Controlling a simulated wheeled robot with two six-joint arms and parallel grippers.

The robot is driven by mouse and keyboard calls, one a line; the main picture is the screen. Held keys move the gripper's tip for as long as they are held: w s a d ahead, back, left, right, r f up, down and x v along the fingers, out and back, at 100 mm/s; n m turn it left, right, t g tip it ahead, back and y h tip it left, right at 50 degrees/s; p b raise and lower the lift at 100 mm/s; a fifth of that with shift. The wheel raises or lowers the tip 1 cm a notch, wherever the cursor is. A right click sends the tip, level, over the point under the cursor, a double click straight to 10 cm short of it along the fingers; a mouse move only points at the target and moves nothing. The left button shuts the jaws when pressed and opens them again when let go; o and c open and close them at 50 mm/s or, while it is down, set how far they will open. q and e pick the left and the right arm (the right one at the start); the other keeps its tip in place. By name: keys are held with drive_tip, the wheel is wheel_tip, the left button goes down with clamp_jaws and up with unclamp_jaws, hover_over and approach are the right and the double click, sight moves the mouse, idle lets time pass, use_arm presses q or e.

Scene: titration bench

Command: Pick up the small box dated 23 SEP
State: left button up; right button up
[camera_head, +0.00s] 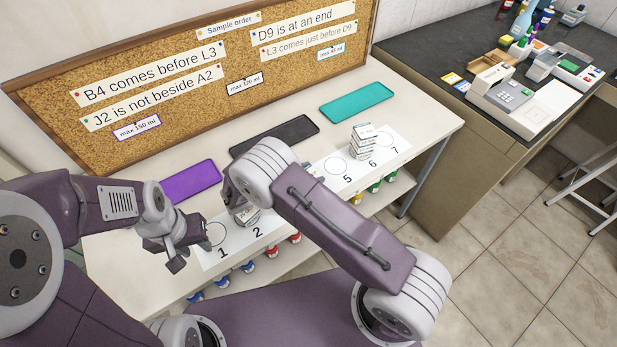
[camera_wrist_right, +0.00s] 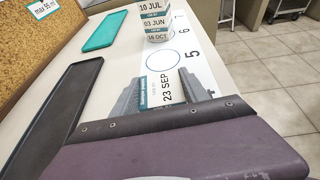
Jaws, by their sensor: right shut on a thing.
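The small white box dated 23 SEP (camera_wrist_right: 166,90), with a teal band, is between the grey fingers of my right gripper (camera_wrist_right: 160,95) in the right wrist view. The gripper is shut on it.
A stack of boxes (camera_head: 362,142) stands on the numbered strip (camera_head: 212,258) by place 6; the wrist view shows 10 JUL, 03 JUN and 16 OCT on it. Purple (camera_head: 190,182), black (camera_head: 290,132) and teal (camera_head: 356,101) trays lie behind. A corkboard (camera_head: 180,75) stands at the back.

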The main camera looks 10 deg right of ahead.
sight(310, 173)
drive_tip(key=shift+d+f, duration=0.1)
drive_tip(key=shift+d, duration=0.15)
drive_tip(key=shift+a, duration=0.1)
wheel_tip(310, 173, up, 4)
drive_tip(key=shift+w+r, duration=0.1)
drive_tip(key=shift+r, duration=0.1)
drive_tip(key=s+d+r, duration=0.5)
drive_tip(key=s+r, duration=0.1)
drive_tip(key=s, duration=0.4)
drive_tip(key=shift+s+d+r+p, duration=0.15)
drive_tip(key=shift+s+r+p, duration=0.15)
drive_tip(key=shift+p, duration=0.1)
